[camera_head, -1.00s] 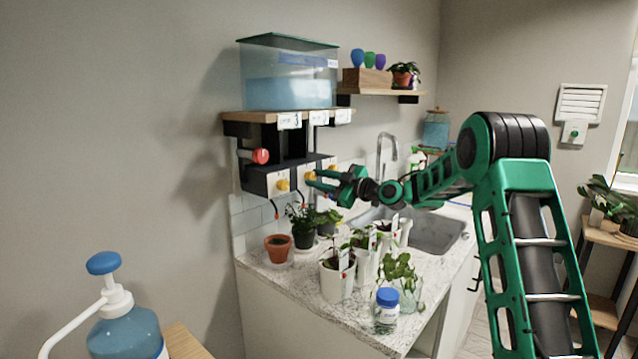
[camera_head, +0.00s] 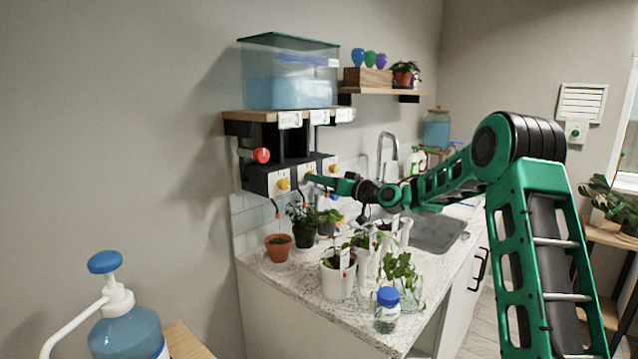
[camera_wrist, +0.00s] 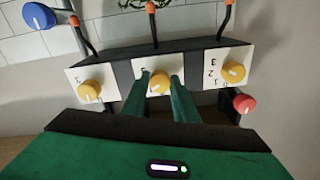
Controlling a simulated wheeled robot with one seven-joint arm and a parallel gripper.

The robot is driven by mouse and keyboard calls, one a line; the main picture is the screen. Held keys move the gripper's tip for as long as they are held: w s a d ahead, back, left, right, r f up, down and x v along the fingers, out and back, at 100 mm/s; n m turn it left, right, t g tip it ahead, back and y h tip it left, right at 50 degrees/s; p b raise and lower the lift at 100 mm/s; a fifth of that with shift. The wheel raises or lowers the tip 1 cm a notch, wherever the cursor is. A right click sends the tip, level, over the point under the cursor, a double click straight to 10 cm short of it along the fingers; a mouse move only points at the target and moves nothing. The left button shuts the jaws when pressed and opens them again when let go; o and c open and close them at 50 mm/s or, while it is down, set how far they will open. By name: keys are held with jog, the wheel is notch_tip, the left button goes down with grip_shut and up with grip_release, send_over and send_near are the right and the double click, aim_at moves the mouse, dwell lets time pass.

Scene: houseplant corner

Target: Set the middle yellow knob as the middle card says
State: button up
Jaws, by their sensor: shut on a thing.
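The middle yellow knob (camera_wrist: 160,84) sits on a white dial plate in the wrist view, with a pale pointer mark. My gripper (camera_wrist: 160,79) has one green finger on each side of this knob and is shut on it. In the head view my gripper (camera_head: 309,177) reaches the middle dial from the right and covers most of the knob. The middle card (camera_head: 319,117) hangs on the shelf edge above; its writing is too small to read surely. Most scale numbers around the middle knob are hidden by my fingers.
Other yellow knobs flank it, the left (camera_head: 283,184) and right (camera_head: 333,168) in the head view. A red knob (camera_head: 261,155) sticks out at the rack's left end. A water tank (camera_head: 289,75) stands above. Potted plants (camera_head: 278,247) crowd the counter below.

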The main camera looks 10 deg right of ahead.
jog(key=m, duration=0.8)
jog(key=m+h, duration=0.1)
jog(key=m, duration=0.3)
jog(key=shift+d+r+t, duration=0.1)
jog(key=shift+d+t, duration=0.2)
jog(key=shift+t, duration=0.1)
jog(key=shift+m, duration=0.4)
jog(key=o, duration=1.1)
jog(key=shift+c, duration=0.2)
jog(key=shift+a, duration=0.2)
jog(key=v, duration=1)
jog(key=shift+s+d, duration=0.3)
